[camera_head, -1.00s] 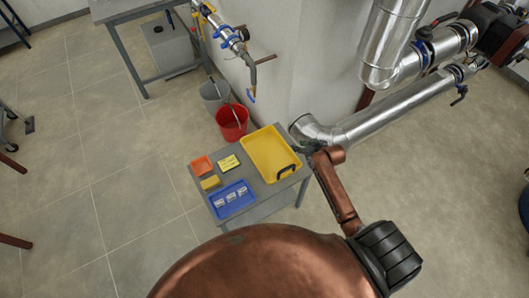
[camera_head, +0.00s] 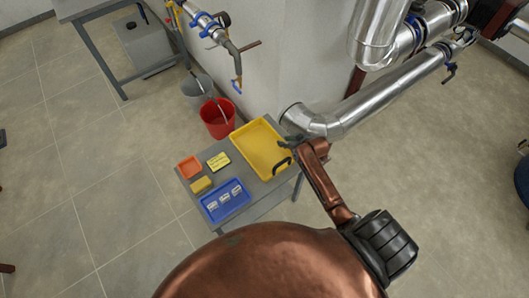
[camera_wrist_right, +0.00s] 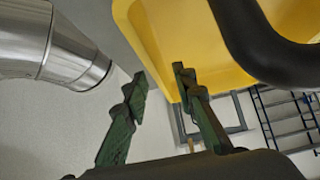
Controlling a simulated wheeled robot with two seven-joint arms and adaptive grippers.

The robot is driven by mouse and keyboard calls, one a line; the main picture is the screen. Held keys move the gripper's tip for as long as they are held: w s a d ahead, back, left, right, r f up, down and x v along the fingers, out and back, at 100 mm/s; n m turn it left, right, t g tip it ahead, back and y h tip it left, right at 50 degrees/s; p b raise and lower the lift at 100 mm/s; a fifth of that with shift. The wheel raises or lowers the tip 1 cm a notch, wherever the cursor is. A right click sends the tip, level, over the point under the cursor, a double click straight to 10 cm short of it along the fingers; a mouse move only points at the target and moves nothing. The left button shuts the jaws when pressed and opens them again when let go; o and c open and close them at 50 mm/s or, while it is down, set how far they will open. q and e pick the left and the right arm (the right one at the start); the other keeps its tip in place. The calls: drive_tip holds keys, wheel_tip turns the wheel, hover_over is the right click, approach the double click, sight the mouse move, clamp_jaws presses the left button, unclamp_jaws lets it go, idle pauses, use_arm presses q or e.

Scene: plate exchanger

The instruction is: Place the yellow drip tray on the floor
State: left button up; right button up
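The yellow drip tray (camera_head: 258,148) lies on a small grey table, at its right end. A black handle (camera_head: 281,164) shows on its near right side. My right gripper (camera_head: 290,143) is at the tray's right edge. In the right wrist view its two green fingers (camera_wrist_right: 161,83) are apart with nothing held between them. The yellow tray (camera_wrist_right: 172,40) fills the top there, with the right finger overlapping its edge; I cannot tell whether they touch. The dark handle (camera_wrist_right: 262,45) is close to the wrist camera. My left gripper is out of view.
The grey table (camera_head: 256,208) also bears a blue tray (camera_head: 211,208), an orange container (camera_head: 189,167), a yellow sponge (camera_head: 202,185) and a yellow box (camera_head: 218,161). A red bucket (camera_head: 217,120) stands behind. A metal pipe (camera_head: 375,100) is beside my right arm.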

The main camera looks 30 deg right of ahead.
drive_tip(key=x, duration=0.2)
drive_tip(key=b+x, duration=0.1)
drive_tip(key=x, duration=0.1)
drive_tip(key=shift+s+d+f, duration=0.1)
drive_tip(key=shift+s+f, duration=0.15)
drive_tip(key=shift+s, duration=0.05)
drive_tip(key=shift+c, duration=0.4)
clamp_jaws()
drive_tip(key=shift+r, duration=0.1)
